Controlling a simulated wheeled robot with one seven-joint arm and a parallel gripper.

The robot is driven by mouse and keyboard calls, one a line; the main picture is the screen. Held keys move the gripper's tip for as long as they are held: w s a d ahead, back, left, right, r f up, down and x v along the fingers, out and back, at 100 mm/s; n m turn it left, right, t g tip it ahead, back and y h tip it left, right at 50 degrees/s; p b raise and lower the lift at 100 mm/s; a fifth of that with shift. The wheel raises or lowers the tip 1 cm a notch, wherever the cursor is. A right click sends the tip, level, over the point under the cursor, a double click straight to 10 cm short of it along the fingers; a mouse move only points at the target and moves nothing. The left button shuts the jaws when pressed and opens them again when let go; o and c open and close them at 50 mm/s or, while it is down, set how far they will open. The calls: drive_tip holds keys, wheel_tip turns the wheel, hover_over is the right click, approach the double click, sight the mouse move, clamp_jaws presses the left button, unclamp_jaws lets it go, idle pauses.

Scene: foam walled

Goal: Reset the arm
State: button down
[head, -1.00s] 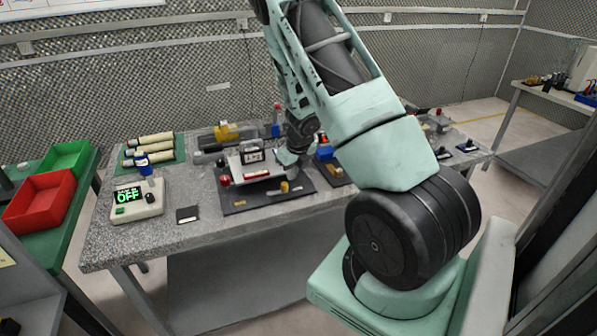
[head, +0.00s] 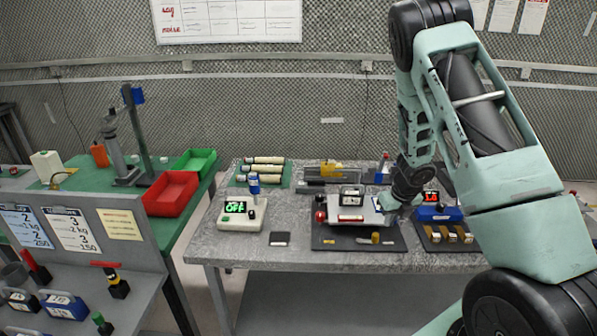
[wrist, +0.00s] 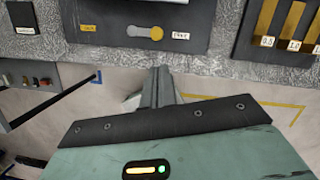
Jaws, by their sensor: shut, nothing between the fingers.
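My gripper (head: 392,205) hangs from my arm on the right of the head view, by the right end of a white instrument (head: 345,210) on a black mat (head: 345,244). The arm is bent, with its forearm pointing down. In the wrist view the fingers of my gripper (wrist: 157,80) are together with nothing between them. The black mat (wrist: 190,42) lies beyond them there, with a small brass piece (wrist: 157,33) on it. The exact height of the fingertips above the bench cannot be told.
The grey bench (head: 300,260) also carries an "OFF" display box (head: 240,215), rolls on a green mat (head: 263,169) and a blue display unit (head: 437,214). Left stands a green table with a red bin (head: 170,193) and green bin (head: 194,161). Floor shows below the bench edge.

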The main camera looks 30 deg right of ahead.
drive_tip(key=w+a+r+m+t+b, duration=0.1)
drive_tip(key=w+a+r+m+b, duration=0.2)
drive_tip(key=a, duration=0.4)
drive_tip(key=w+a+r+m+t, duration=0.1)
drive_tip(key=w+a+r+m, duration=0.2)
drive_tip(key=a+m, duration=0.35)
drive_tip(key=s+a+r+m+b, duration=0.1)
drive_tip(key=s+a+r+m, duration=0.15)
drive_tip(key=a, duration=0.65)
drive_tip(key=s+a+r+m+b, duration=0.2)
drive_tip(key=s+a+m, duration=0.2)
drive_tip(key=a, duration=0.4)
drive_tip(key=s+a+m+g+b, duration=0.1)
drive_tip(key=s+a+m, duration=0.2)
drive_tip(key=s, duration=0.4)
drive_tip(key=s+a+r+m+g+b, duration=0.1)
drive_tip(key=s+a+m+g, duration=0.1)
drive_tip(key=s+a, duration=0.3)
drive_tip(key=s+a+m+g+y, duration=0.1)
drive_tip(key=s+a+m, duration=0.3)
drive_tip(key=s, duration=0.7)
drive_tip(key=shift+a+r+g+b, duration=0.25)
drive_tip(key=shift+a+g+b, duration=0.15)
drive_tip(key=shift+a, duration=0.15)
